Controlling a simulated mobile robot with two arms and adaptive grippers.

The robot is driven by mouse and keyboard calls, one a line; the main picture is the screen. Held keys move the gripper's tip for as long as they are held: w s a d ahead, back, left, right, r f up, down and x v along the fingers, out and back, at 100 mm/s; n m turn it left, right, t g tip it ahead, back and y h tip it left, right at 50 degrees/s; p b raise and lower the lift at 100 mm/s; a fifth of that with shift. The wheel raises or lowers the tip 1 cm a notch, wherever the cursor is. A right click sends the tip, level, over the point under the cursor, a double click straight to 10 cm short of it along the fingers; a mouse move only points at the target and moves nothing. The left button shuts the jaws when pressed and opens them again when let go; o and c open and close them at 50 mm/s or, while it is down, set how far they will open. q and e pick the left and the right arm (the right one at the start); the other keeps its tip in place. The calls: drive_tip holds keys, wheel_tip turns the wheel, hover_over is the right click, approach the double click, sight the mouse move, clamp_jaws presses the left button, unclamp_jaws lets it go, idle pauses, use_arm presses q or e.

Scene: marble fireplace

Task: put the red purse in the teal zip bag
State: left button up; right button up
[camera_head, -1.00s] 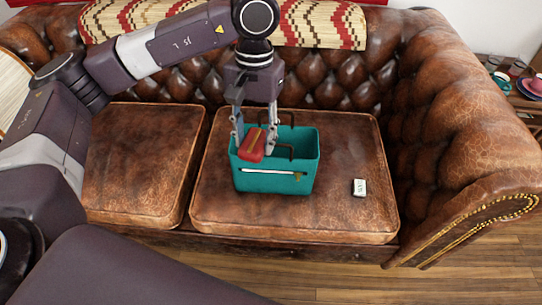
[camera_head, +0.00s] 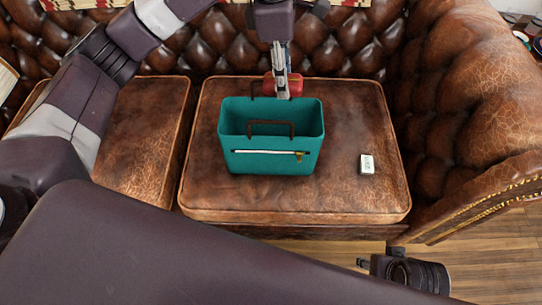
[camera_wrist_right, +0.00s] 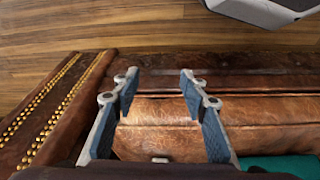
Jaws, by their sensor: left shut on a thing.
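The teal zip bag (camera_head: 270,162) stands upright and open on the right sofa cushion, with brown handles and a light zip line on its front. It also shows at the lower right corner of the right wrist view (camera_wrist_right: 290,165). My left gripper (camera_head: 282,90) is shut on the red purse (camera_head: 295,84), just beyond the bag's back rim in the picture. The gripper's fingers partly hide the purse. The purse's height over the cushion is hard to tell. My right gripper (camera_wrist_right: 158,90) is open and empty in the right wrist view.
A small white box (camera_head: 367,164) lies on the cushion (camera_head: 350,200) right of the bag. The tufted sofa backrest (camera_head: 215,45) rises close behind my left gripper. The sofa arm (camera_head: 465,120) bounds the right side. The left cushion (camera_head: 140,140) is clear.

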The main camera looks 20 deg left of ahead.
use_arm(q)
drive_tip(key=shift+d+f+n, duration=0.1)
drive_tip(key=shift+n, duration=0.2)
use_arm(e)
drive_tip(key=b+v, duration=0.2)
drive_tip(key=v, duration=0.3)
use_arm(q)
wheel_tip(320, 180, down, 24)
drive_tip(key=shift+w+r+b, duration=0.1)
drive_tip(key=shift+r+b, duration=0.15)
drive_tip(key=shift+b, duration=0.8)
wheel_tip(320, 180, down, 4)
drive_tip(key=shift+f+b, duration=0.1)
drive_tip(key=shift+b, duration=0.35)
use_arm(e)
drive_tip(key=w+a+r+t, duration=0.1)
drive_tip(key=w+t, duration=0.1)
drive_tip(key=w, duration=0.3)
drive_tip(key=w+a+r+t+y, duration=0.1)
drive_tip(key=w+t, duration=0.1)
drive_tip(key=w, duration=0.2)
drive_tip(key=shift+w+a+t, duration=0.35)
drive_tip(key=shift+w+t, duration=0.05)
use_arm(q)
drive_tip(key=shift+f, duration=0.15)
use_arm(e)
drive_tip(key=shift+w+a+r, duration=0.1)
drive_tip(key=shift+w+r, duration=0.05)
drive_tip(key=shift+w, duration=0.1)
drive_tip(key=shift+w, duration=0.1)
